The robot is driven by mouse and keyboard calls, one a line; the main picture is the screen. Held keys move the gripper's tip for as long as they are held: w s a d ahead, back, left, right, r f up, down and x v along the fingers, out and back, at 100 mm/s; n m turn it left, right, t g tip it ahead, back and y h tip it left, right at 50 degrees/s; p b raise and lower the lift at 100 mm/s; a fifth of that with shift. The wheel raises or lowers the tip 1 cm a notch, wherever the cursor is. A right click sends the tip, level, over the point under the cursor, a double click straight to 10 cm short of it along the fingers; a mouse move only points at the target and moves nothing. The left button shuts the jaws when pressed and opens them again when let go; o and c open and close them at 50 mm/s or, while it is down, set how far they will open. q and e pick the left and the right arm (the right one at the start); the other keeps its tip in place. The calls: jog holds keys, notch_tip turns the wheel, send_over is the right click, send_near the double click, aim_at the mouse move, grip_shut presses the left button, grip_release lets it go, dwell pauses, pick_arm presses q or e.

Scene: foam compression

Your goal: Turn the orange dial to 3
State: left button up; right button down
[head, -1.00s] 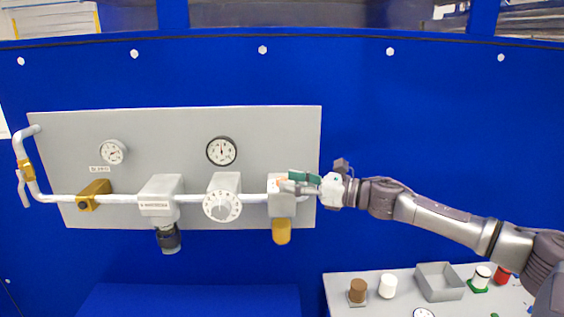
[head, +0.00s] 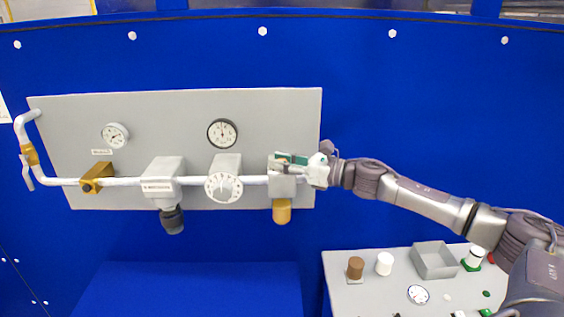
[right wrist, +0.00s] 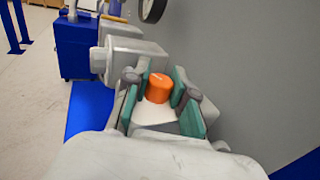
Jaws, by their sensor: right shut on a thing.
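The orange dial (right wrist: 158,88) shows in the right wrist view as a short orange cylinder with a light mark on its top. It stands on a grey block (head: 282,185) on the pipe, above a yellow-orange bowl (head: 282,211). My right gripper (right wrist: 159,92) has its green-padded fingers on both sides of the dial and is shut on it. In the head view the right gripper (head: 292,162) reaches the block from the right and hides the dial. The number that the dial points to cannot be read. My left gripper is not in view.
A grey panel (head: 262,115) carries two gauges, a white numbered knob (head: 223,187), a yellow valve (head: 97,177) and a pipe.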

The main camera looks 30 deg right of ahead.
jog(key=shift+m+t+h, duration=0.3)
jog(key=shift+m+h, duration=0.1)
jog(key=shift+h, duration=0.4)
jog(key=shift+a+r+m+t+h, duration=0.15)
jog(key=shift+m+t+h, duration=0.55)
jog(key=shift+m+h, duration=0.35)
jog(key=m+h+p, duration=0.3)
jog(key=h+p, duration=0.1)
jog(key=h, duration=0.1)
jog(key=m+h+p, duration=0.4)
jog(key=h+p, duration=0.1)
jog(key=h, duration=0.1)
jog(key=shift+r, duration=0.15)
jog(key=m+g+h+p, duration=0.1)
jog(key=m+h+p, duration=0.1)
jog(key=m+h, duration=0.1)
jog(key=shift+h, duration=0.65)
jog(key=m+g+h+p, duration=0.1)
jog(key=m+g+h, duration=0.1)
jog(key=m+g+h+p, duration=0.1)
jog(key=m+g+h, duration=0.1)
jog(key=g+h, duration=0.1)
jog(key=shift+f+m, duration=0.2)
jog(key=shift+m, duration=0.05)
jog(key=m+g+h+p, duration=0.1)
jog(key=m+g+h, duration=0.1)
jog(key=g, duration=0.1)
jog(key=shift+m+g+h, duration=0.8)
jog(key=shift+m+g, duration=0.7)
jog(key=shift+g, duration=0.6)
